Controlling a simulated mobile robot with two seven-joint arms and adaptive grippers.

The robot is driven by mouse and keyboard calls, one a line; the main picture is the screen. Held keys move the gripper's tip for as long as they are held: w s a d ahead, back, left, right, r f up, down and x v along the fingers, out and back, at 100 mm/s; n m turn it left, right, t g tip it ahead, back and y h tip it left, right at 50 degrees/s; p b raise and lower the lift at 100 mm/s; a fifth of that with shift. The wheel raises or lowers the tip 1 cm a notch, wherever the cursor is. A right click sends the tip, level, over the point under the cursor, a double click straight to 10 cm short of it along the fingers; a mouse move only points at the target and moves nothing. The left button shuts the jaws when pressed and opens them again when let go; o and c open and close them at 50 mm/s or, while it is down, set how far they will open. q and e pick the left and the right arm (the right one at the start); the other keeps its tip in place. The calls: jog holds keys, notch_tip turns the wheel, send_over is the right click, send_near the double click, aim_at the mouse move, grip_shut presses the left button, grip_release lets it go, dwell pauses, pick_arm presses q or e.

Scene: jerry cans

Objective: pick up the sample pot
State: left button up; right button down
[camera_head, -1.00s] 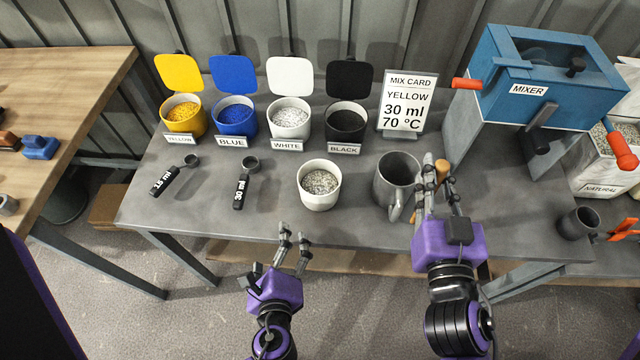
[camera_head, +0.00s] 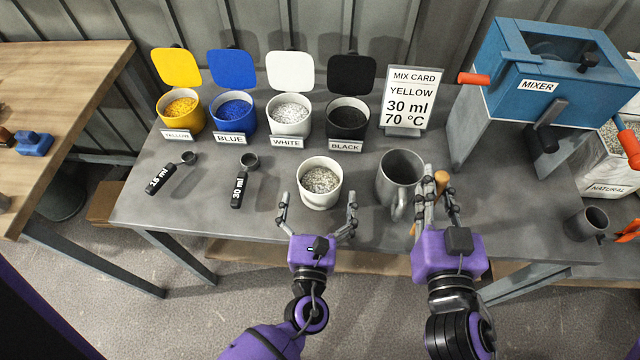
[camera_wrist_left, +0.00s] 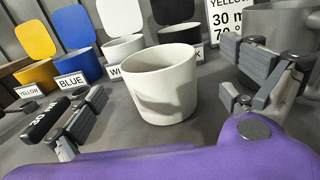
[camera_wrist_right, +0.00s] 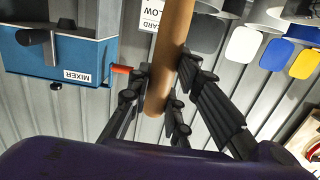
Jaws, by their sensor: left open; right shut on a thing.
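The sample pot is taken to be the white pot (camera_head: 321,197) with speckled grey granules, upright on the grey table in front of the white and black tubs. It also shows in the left wrist view (camera_wrist_left: 162,92), between the spread fingers. My left gripper (camera_head: 317,208) is open and empty, its fingers on either side of the pot's near part; I cannot tell whether they touch it. My right gripper (camera_head: 436,190) is shut on a wooden stick (camera_wrist_right: 170,60), upright beside the grey jug (camera_head: 398,178). The stick's lower end is hidden in the head view.
Yellow (camera_head: 181,112), blue (camera_head: 235,117), white (camera_head: 290,116) and black (camera_head: 347,119) tubs with open lids line the back. Two black scoops (camera_head: 160,180) (camera_head: 239,190) lie at left. A mix card (camera_head: 411,98) and blue mixer (camera_head: 545,75) stand at right.

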aim_at(322, 163)
pick_arm(q)
jog(key=w, duration=0.3)
jog(key=w+f, duration=0.1)
jog(key=w, duration=0.1)
jog(key=shift+w+a, duration=0.1)
jog(key=shift+w, duration=0.25)
jog(key=shift+r, duration=0.1)
jog(key=c, duration=1.4)
